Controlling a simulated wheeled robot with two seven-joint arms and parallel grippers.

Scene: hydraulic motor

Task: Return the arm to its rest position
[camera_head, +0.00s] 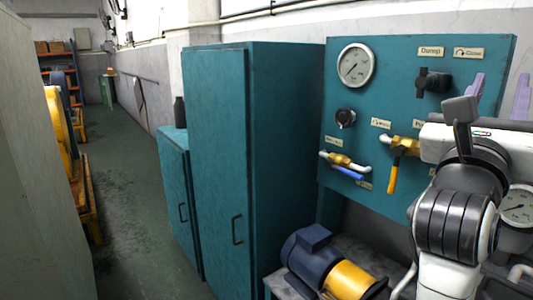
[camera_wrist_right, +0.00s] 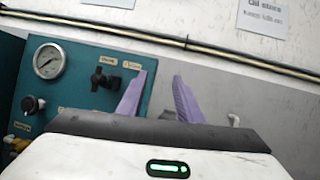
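My right arm (camera_head: 458,215) comes in from the lower right in the head view, white with black joints, raised in front of the right part of the teal panel (camera_head: 395,60). My right gripper (camera_head: 500,88) points up with its two purple fingers spread apart. In the right wrist view the gripper (camera_wrist_right: 159,78) is open with nothing between the fingers. The panel (camera_wrist_right: 75,92) is behind and to the left of them there. My left arm and gripper are not in view.
The panel carries a round gauge (camera_head: 356,66), a black knob (camera_head: 432,82), and valves with a blue handle (camera_head: 347,173) and a yellow handle (camera_head: 393,176). A blue and yellow motor (camera_head: 330,268) lies below. Teal cabinets (camera_head: 215,150) stand left; the aisle floor (camera_head: 125,170) is clear.

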